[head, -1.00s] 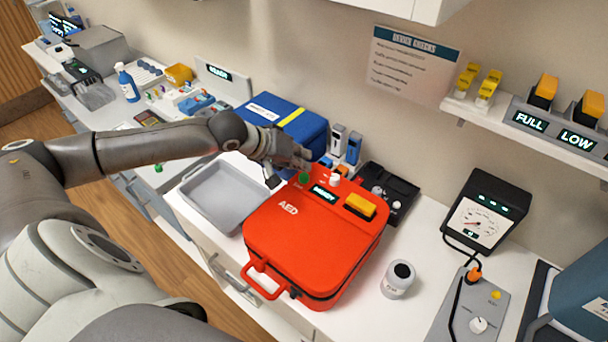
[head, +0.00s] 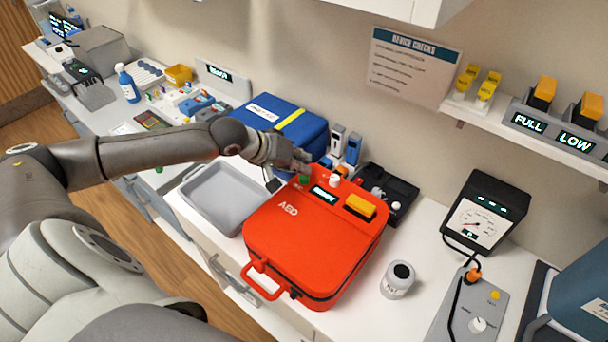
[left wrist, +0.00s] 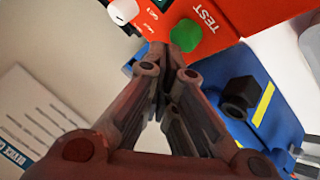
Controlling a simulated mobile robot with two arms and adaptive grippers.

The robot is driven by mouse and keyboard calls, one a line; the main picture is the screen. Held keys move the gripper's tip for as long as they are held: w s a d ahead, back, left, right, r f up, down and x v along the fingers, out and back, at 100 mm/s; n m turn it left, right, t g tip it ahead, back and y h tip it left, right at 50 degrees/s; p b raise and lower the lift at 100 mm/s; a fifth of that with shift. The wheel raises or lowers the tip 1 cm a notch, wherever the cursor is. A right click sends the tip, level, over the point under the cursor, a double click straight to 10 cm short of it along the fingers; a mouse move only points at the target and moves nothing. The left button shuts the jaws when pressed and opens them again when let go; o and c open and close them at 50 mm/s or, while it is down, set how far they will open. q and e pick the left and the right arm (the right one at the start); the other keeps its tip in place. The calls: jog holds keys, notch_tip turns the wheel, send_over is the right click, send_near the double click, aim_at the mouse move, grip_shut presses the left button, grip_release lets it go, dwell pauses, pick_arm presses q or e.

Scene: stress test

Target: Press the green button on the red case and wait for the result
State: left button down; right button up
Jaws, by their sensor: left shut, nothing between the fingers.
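The red case (head: 310,240), marked AED, lies on the white counter with its handle toward the front. The green button (head: 304,178) is at its far left corner, and the same green button (left wrist: 186,35) shows beside the word TEST in the left wrist view. A small lit display (head: 325,194) on the case seems to read READY. My left gripper (head: 302,163) is shut and empty, with its fingertips just beside the green button. In the left wrist view its fingertips (left wrist: 168,58) sit close to the button's edge; contact cannot be told. My right gripper is not in view.
A grey tray (head: 215,198) stands left of the case and a blue box (head: 285,125) behind it. A black open box (head: 397,188) is at its back right.

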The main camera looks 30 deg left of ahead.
pick_arm(q)
jog(key=shift+f, duration=0.55)
dwell(0.7)
jog(key=shift+r+p, duration=0.95)
jog(key=shift+p, duration=0.2)
notch_tip(320, 180, up, 5)
jog(key=p, duration=0.6)
jog(key=shift+r, duration=0.1)
dwell(0.5)
